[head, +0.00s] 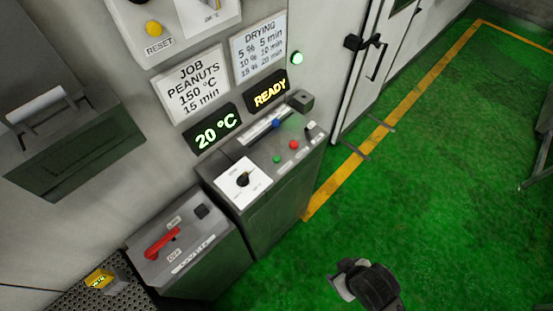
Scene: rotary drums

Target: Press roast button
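The control console (270,205) stands against the grey wall with a sloped top. On it are a small green button (277,159), a red button (294,145), a blue knob (276,124) and a pale switch (311,126). A black dial (243,180) sits on a white plate. Labels by the buttons are too small to read, so I cannot tell which is the roast button. What looks like my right gripper (346,284) is at the bottom, well apart from the console; its finger opening is unclear. My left gripper is not in view.
Displays read 20 °C (217,129) and READY (269,94). A yellow reset button (154,28) is above. A lower box (190,250) with a red lever (162,242) stands left of the console. The green floor (430,180) to the right is mostly clear.

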